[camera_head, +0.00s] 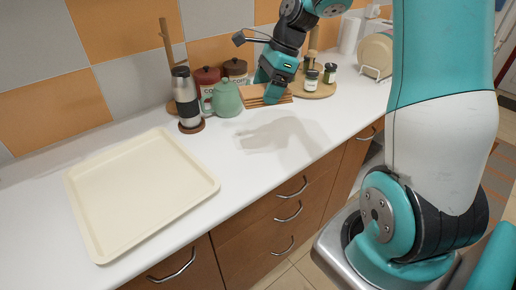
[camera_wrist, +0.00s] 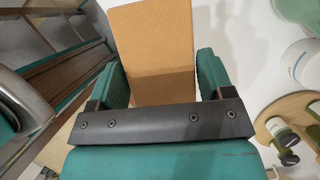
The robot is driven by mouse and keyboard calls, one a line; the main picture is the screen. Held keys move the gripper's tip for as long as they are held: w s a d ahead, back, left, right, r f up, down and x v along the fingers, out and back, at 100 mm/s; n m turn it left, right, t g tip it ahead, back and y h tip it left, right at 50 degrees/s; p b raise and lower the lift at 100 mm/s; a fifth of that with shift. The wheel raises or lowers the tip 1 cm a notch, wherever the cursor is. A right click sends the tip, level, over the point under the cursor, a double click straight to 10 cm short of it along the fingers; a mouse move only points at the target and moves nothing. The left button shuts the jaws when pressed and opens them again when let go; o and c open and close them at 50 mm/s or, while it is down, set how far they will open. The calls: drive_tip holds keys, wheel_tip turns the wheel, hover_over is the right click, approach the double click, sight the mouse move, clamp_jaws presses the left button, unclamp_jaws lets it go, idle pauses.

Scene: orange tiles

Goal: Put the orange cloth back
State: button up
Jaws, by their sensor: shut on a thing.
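The orange cloth (camera_wrist: 152,40) shows in the wrist view as a flat, textured, straight-edged piece between the two teal fingers of my gripper (camera_wrist: 163,78). My gripper is shut on it, and the cloth extends out beyond the fingertips. In the head view my gripper (camera_head: 272,93) is over the back of the white counter, with the cloth (camera_head: 251,97) showing as an orange-brown band to its left and below it. The fingers hide part of the cloth. I cannot tell whether it touches the counter.
A green teapot (camera_head: 227,99), a steel flask (camera_head: 186,97) and lidded canisters (camera_head: 236,70) stand left of my gripper. A round wooden board (camera_head: 318,90) with small jars is close on the right. A cream tray (camera_head: 140,188) lies at left. The front counter (camera_head: 255,160) is clear.

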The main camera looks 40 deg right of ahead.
sight(261, 158)
wheel_tip(261, 158, down, 19)
drive_tip(key=shift+f+p, duration=0.2)
drive_tip(key=shift+p, duration=0.4)
drive_tip(key=o, duration=1)
drive_tip(key=shift+f, duration=0.1)
drive_tip(key=shift+c, duration=0.2)
